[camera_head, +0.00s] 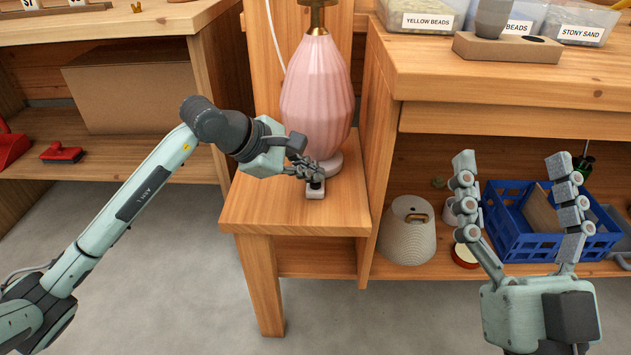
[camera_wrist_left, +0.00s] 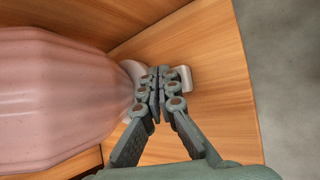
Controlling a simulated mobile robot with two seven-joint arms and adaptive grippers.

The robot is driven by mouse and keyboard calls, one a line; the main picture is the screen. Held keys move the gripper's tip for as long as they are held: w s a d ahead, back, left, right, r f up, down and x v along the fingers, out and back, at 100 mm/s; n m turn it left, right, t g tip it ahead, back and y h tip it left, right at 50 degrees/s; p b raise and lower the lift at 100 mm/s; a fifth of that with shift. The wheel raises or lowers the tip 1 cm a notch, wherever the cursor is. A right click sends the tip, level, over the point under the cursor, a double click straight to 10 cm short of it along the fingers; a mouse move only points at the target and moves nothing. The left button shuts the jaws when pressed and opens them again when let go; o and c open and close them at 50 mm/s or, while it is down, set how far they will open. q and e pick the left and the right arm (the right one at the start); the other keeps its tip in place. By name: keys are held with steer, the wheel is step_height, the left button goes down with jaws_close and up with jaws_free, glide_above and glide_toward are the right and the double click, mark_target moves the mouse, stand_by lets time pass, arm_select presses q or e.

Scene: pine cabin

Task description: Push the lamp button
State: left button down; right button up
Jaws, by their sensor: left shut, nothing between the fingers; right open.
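A pink ribbed lamp (camera_head: 316,98) with a brass top and pale base stands on a small wooden side table (camera_head: 249,205); its pink body fills the left of the left wrist view (camera_wrist_left: 50,95). A small white switch block (camera_head: 315,192) with a dark button sits on the table in front of the lamp base; its pale end shows past the fingers in the left wrist view (camera_wrist_left: 186,79). My left gripper (camera_head: 314,176) is shut and empty, fingertips right at the block. Contact with the button cannot be told. My right gripper (camera_head: 515,158) is open and empty.
A blue crate (camera_head: 520,237) and a ribbed white speaker-like thing (camera_head: 406,232) stand at the right, near my right gripper. A wooden cabinet (camera_head: 480,82) with labelled bins is behind. A cardboard box (camera_head: 130,88) and red brush (camera_head: 62,153) lie on the left shelf.

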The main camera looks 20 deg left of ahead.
mark_target(312, 184)
arm_select(q)
steer(key=shift+f, duration=0.25)
steer(key=shift+r, duration=0.2)
steer(key=shift+r+p, duration=0.35)
steer(key=shift+r, duration=0.45)
step_height(312, 184, up, 6)
steer(key=p, duration=0.3)
